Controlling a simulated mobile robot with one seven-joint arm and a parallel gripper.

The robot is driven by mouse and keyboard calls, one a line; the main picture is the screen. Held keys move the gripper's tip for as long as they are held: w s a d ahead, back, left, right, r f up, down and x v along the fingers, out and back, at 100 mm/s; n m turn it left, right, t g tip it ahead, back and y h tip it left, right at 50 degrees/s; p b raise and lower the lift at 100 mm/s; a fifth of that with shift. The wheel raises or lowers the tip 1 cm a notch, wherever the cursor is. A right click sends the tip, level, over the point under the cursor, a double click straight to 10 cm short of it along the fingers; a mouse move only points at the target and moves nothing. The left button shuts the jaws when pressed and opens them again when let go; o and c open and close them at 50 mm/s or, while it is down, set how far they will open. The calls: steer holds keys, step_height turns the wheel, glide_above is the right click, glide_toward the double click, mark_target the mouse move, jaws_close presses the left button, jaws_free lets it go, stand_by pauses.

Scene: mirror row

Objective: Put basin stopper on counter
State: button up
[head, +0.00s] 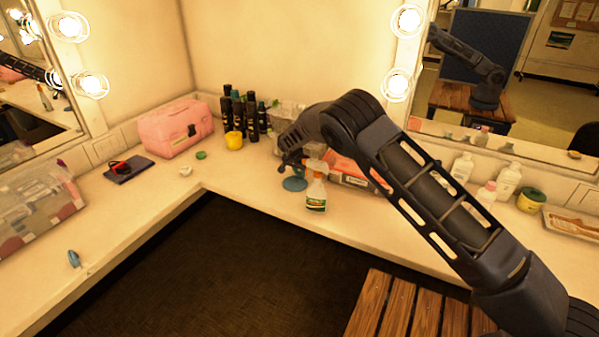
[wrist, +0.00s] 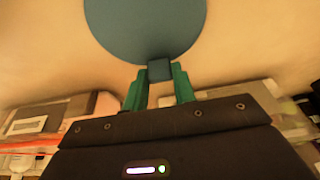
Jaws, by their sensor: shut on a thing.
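The basin stopper (head: 294,184) is a flat blue disc low over the counter (head: 250,183), just left of a spray bottle. My gripper (head: 296,170) is above it, pointing down. In the wrist view the stopper's disc (wrist: 145,28) fills the upper middle, and its small square knob sits between the green fingertips of my gripper (wrist: 160,74), which is shut on it. I cannot tell whether the disc touches the counter or hangs slightly above it.
The spray bottle (head: 317,194) stands close to the right of the stopper. A yellow cup (head: 234,140) and dark bottles (head: 240,108) stand behind it to the left. A pink case (head: 175,128) is in the left corner area. The counter's front stretch to the left is mostly clear.

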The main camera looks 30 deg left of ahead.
mark_target(295, 184)
steer(key=o, duration=1)
steer(key=v, duration=1.2)
steer(key=shift+r, duration=0.1)
